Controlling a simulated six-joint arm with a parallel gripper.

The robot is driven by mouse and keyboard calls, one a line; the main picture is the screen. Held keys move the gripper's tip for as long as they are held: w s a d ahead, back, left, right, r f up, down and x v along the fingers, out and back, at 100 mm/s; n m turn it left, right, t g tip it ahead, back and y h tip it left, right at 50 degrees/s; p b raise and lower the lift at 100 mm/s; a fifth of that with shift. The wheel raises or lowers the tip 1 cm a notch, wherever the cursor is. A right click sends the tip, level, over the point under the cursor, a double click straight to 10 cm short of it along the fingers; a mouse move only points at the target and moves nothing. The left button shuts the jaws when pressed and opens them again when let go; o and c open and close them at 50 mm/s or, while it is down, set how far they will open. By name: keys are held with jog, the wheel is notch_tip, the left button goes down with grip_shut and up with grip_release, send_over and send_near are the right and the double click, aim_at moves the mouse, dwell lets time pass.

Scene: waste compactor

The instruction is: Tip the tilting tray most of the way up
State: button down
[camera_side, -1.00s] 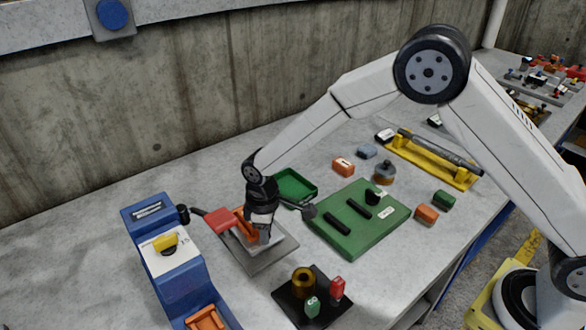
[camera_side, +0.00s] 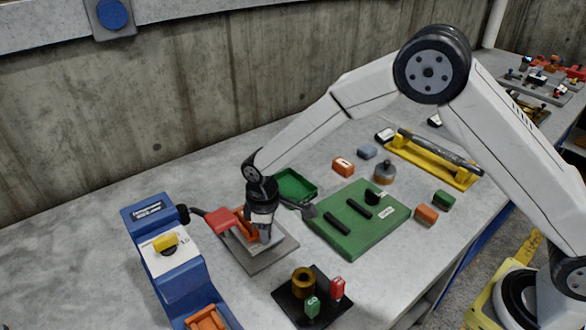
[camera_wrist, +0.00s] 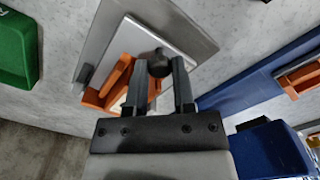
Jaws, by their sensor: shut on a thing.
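An orange tray-like part (camera_side: 245,225) sits on a grey base plate (camera_side: 270,258) left of centre in the side view. I take it for the tilting tray. In the wrist view, the orange part (camera_wrist: 121,78) shows beside a paler grey panel on the plate (camera_wrist: 185,25). My gripper (camera_side: 265,236) is over the plate and covers part of the orange piece. In the wrist view, my gripper (camera_wrist: 161,75) has its fingers on either side of a dark round knob (camera_wrist: 158,62) and is shut on it. The tray's exact tilt is hard to tell.
A red block (camera_side: 222,221) is close left of my gripper. A blue machine (camera_side: 165,270) stands further left. A green tray (camera_side: 293,184) and a green board (camera_side: 355,235) lie to the right. A black plate with small parts (camera_side: 290,310) is in front.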

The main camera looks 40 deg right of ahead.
jog(key=shift+w+r, duration=0.1)
jog(key=shift+r, duration=0.1)
dwell(0.6)
jog(key=shift+w+r+g, duration=0.3)
jog(key=shift+r+g, duration=0.3)
jog(key=shift+g, duration=0.15)
jog(key=shift+w+r+g, duration=0.3)
jog(key=shift+r+g, duration=0.25)
jog(key=shift+g, duration=0.2)
jog(key=shift+w+r, duration=0.95)
jog(key=shift+r, duration=0.05)
jog(key=shift+w+d+r+g, duration=0.1)
jog(key=shift+w+r+g, duration=0.15)
jog(key=shift+w+g, duration=0.25)
jog(key=shift+w+d+r+g, duration=0.1)
jog(key=shift+w+r+g, duration=0.15)
jog(key=shift+w+g, duration=0.25)
jog(key=shift+g, duration=0.3)
jog(key=shift+c, duration=2.2)
grip_release()
jog(key=shift+r, duration=0.1)
jog(key=shift+a, duration=0.1)
jog(key=shift+w+r, duration=0.1)
jog(key=shift+r, duration=0.1)
